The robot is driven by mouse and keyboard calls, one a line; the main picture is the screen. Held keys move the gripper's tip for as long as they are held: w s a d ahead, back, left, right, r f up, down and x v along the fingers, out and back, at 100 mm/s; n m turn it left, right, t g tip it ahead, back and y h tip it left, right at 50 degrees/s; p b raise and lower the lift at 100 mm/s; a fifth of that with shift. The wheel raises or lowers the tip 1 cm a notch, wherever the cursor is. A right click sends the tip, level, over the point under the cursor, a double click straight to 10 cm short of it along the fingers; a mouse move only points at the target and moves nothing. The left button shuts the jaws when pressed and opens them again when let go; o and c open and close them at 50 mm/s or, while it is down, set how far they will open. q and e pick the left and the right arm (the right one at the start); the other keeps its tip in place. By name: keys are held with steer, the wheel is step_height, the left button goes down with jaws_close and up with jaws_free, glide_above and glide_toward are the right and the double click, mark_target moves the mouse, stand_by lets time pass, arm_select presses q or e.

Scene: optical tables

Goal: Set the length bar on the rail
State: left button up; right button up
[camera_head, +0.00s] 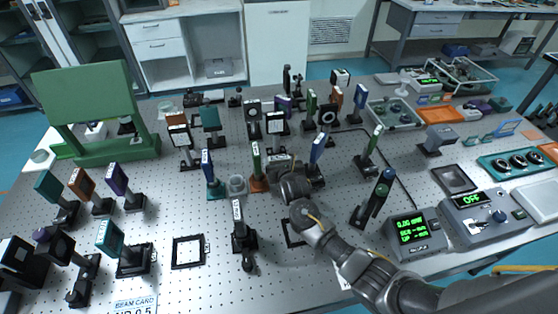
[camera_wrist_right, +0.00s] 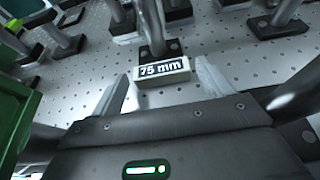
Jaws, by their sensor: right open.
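A pale block marked "75 mm" (camera_wrist_right: 162,70), apparently the length bar, sits on the perforated table in the right wrist view, against the foot of a dark post mount (camera_wrist_right: 154,48). My right gripper (camera_wrist_right: 160,88) is open, with one finger to each side of the block's near face. I see no closed grip on it. In the head view my right gripper (camera_head: 288,178) reaches to the table's middle, and its fingertips are hard to make out there. I cannot pick out the rail with certainty. My left gripper is not in view.
Post-mounted optics crowd around the right gripper, including an orange-based plate (camera_head: 257,168) and a blue one (camera_head: 317,152). A labelled mount (camera_head: 239,232) and a flat black frame (camera_head: 188,251) stand in front. Control boxes (camera_head: 412,235) are at right.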

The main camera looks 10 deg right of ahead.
steer(key=x, duration=0.2)
steer(key=shift+w+f, duration=0.2)
steer(key=shift+w, duration=0.05)
steer(key=shift+s, duration=0.1)
steer(key=shift+r, duration=0.1)
steer(key=c, duration=0.8)
steer(key=shift+c, duration=0.2)
step_height(320, 180, up, 11)
steer(key=p, duration=1.3)
step_height(320, 180, up, 7)
glide_above(279, 159)
steer(key=shift+s+p, duration=0.1)
steer(key=shift+p, duration=0.3)
